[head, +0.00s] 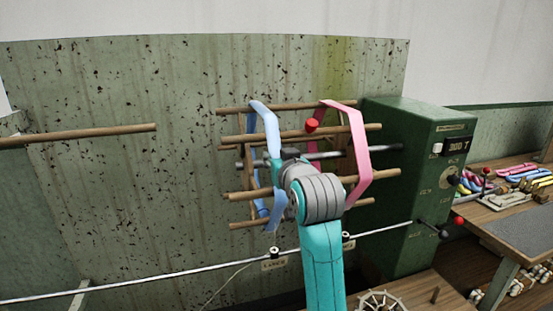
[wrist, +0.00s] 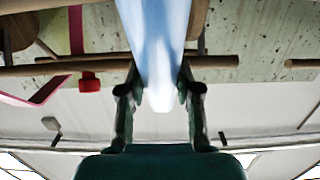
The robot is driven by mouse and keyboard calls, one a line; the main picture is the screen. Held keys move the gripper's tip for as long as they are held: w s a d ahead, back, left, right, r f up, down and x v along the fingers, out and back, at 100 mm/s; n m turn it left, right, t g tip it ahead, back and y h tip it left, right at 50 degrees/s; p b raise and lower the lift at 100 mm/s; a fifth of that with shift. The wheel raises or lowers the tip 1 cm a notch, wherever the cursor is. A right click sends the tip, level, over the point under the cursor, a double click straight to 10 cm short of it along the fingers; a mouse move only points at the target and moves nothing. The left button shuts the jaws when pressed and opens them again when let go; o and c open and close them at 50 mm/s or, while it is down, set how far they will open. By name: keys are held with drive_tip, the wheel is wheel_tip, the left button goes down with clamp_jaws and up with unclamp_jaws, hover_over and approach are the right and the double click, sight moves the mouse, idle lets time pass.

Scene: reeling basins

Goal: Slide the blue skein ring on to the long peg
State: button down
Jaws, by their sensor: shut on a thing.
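The blue skein ring (head: 269,124) is a pale blue angular loop around the left part of a reel of wooden bars (head: 375,127). My gripper (head: 279,163) is at the ring, partly hidden behind my own wrist. In the wrist view the two dark fingers (wrist: 160,92) are shut on the blue band (wrist: 158,35), one on each side. The long peg (head: 80,134) is a bare wooden rod at the left, level, its free end pointing right toward the reel, with a wide gap between. My arm hides part of the ring's right side.
A pink ring (head: 357,140) hangs on the reel's right part, beside a red knob (head: 312,125). A green machine box (head: 415,190) stands behind it. A metal rod (head: 130,279) crosses low in front. The space between peg and reel looks clear.

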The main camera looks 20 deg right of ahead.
drive_tip(key=shift+s+r, duration=0.1)
drive_tip(key=shift+r, duration=0.35)
drive_tip(key=shift+a, duration=0.1)
idle(0.4)
drive_tip(key=shift+a, duration=1.75)
drive_tip(key=shift+a, duration=1.65)
drive_tip(key=shift+a, duration=1.75)
